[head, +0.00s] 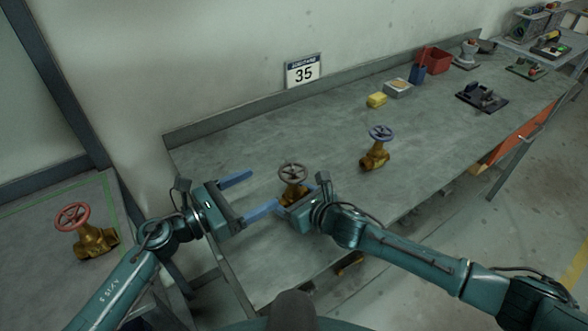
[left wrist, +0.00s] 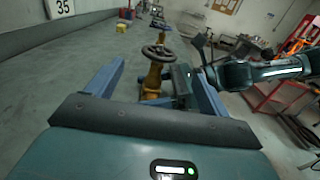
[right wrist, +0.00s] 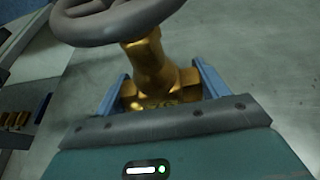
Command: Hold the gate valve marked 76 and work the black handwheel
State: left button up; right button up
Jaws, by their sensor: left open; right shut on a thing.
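The gate valve (head: 291,194) has a brass body and a dark handwheel (head: 293,172) on top, upright on the workbench. In the right wrist view the mark on its body (right wrist: 160,105) is partly hidden and looks like 76. My right gripper (head: 294,203) is shut on the valve body, low down, below the wheel. My left gripper (head: 262,191) is open and empty, left of the valve, its fingers pointing toward it. In the left wrist view the handwheel (left wrist: 157,52) shows beyond and between the two open fingers, apart from them.
A valve with a blue wheel (head: 380,133) stands right on the bench (head: 330,130); one with a red wheel (head: 72,216) stands on a left table. A yellow block (head: 377,100), grey box (head: 398,88) and red bin (head: 434,60) lie farther back. The bench behind the held valve is clear.

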aim_at(294, 170)
pick_arm(q)
jog(key=x, duration=1)
jog(key=shift+w+d, duration=0.1)
jog(key=shift+d, duration=0.1)
jog(key=shift+c, duration=0.6)
jog(key=c, duration=0.9)
